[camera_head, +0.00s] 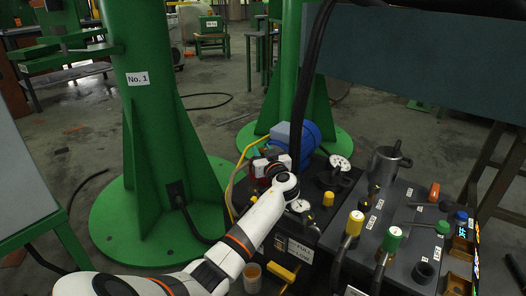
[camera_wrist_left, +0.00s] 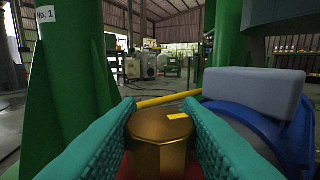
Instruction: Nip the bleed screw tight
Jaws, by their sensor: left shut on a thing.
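The bleed screw appears to be the brass, many-sided head (camera_wrist_left: 160,150) with a yellow mark on top in the left wrist view. My left gripper (camera_wrist_left: 160,112) has a teal ribbed finger on each side of it and is shut on it. In the head view my left gripper (camera_head: 268,168) is at the back left of the dark unit, beside the blue motor; the screw is hidden there. A red surface shows below the brass head in the wrist view. My right gripper is not in view.
A blue motor (camera_head: 308,140) with a grey box (camera_wrist_left: 255,92) stands right of my left gripper. A yellow pipe (camera_wrist_left: 168,98) runs just behind it. Gauges (camera_head: 340,162), coloured-handled levers (camera_head: 390,240) and a grey pot (camera_head: 386,165) stand to the right. A green column (camera_head: 150,110) is at left.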

